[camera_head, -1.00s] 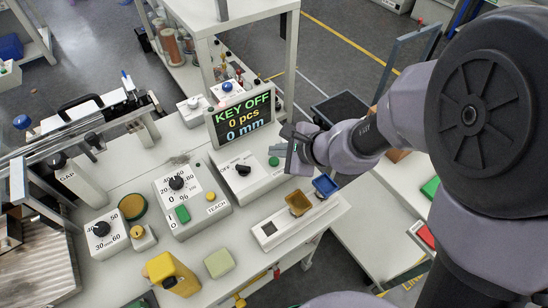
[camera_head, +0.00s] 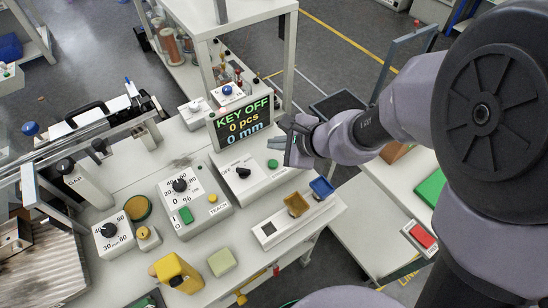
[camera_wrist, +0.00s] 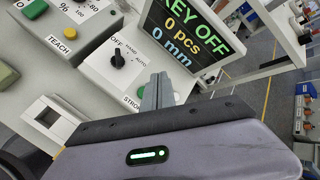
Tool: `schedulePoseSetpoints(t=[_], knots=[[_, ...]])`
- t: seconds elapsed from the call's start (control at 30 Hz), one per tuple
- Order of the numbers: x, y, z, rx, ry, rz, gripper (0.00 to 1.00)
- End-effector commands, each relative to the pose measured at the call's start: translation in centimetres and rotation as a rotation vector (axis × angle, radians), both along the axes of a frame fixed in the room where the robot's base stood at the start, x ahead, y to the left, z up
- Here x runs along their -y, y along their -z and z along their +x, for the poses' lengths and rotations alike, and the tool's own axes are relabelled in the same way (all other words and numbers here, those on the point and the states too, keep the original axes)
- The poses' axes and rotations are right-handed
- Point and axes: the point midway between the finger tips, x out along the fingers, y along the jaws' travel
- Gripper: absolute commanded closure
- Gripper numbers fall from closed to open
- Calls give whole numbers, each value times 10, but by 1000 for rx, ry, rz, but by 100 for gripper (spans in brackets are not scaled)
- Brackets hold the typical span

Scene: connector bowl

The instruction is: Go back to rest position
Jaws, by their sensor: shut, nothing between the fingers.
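My gripper (camera_head: 289,146) is shut and empty. It hangs in the air above the bench, over the right end of the box with the black key switch (camera_head: 243,173) and green button (camera_head: 272,163). In the wrist view my shut fingers (camera_wrist: 157,90) stand in front of this box and partly hide its green button. The black key switch (camera_wrist: 118,60) shows near the OFF label. The display (camera_head: 241,123) reads KEY OFF, 0 pcs, 0 mm; it also shows in the wrist view (camera_wrist: 184,38).
A white holder (camera_head: 270,229) with a yellow-brown bin (camera_head: 296,204) and a blue bin (camera_head: 321,187) lies on the bench's right side. A dial box (camera_head: 190,199), a yellow container (camera_head: 177,272) and a pale yellow block (camera_head: 222,262) stand left. A shelf post (camera_head: 290,60) rises behind.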

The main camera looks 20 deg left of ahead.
Motion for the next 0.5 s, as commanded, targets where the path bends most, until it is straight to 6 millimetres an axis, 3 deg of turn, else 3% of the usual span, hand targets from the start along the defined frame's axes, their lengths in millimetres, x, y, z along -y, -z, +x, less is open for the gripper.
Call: schedulePoseSetpoints(t=[0.17,0.27,0.3,0.4,0.5], knots=[[1,-3,-1,7,-6,-1,100],[12,-42,-13,102,-104,-21,100],[24,-67,-25,169,-177,-51,100],[69,-115,-74,339,-378,-212,100],[125,-133,-120,444,-521,-453,100]])
